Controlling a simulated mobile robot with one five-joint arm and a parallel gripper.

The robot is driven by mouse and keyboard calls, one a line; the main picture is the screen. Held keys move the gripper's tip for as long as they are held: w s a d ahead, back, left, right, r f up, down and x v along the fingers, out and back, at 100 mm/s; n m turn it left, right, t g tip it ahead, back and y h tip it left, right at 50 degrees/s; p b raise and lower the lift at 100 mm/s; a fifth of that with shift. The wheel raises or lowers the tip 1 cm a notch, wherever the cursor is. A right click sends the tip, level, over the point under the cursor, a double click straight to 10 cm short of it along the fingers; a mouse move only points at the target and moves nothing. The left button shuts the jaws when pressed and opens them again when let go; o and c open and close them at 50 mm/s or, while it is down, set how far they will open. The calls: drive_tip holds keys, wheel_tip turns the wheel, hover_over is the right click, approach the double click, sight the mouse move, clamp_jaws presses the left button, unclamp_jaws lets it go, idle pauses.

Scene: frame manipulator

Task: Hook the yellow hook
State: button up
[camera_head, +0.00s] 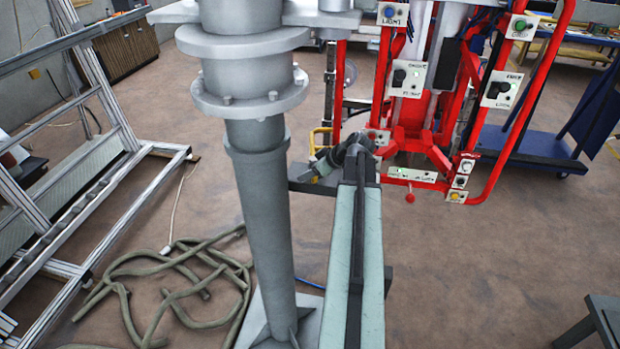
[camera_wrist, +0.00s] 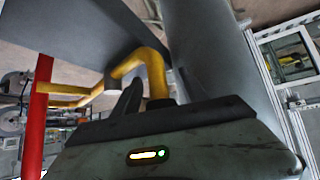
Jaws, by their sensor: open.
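The yellow hook (camera_wrist: 155,72) is a bent round bar in the wrist view. It runs in from the left, rises into a bend and drops behind the top edge of my gripper's body. The dark finger of my gripper (camera_wrist: 128,97) stands under the bend, close to the hook; I cannot tell whether they touch. In the head view a small part of the hook (camera_head: 315,138) shows left of the red frame, just beyond my gripper (camera_head: 318,170). The gripper is open and partly hidden, so its second finger is not clear.
A red frame (camera_head: 545,95) with labelled switches stands beyond my arm. A thick grey column (camera_head: 262,190) rises left of my arm, and coiled hoses (camera_head: 175,285) lie by its foot. A metal stair frame (camera_head: 120,125) stands at the left.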

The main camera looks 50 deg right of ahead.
clamp_jaws()
drive_tip(key=shift+s, duration=0.1)
idle(1.3)
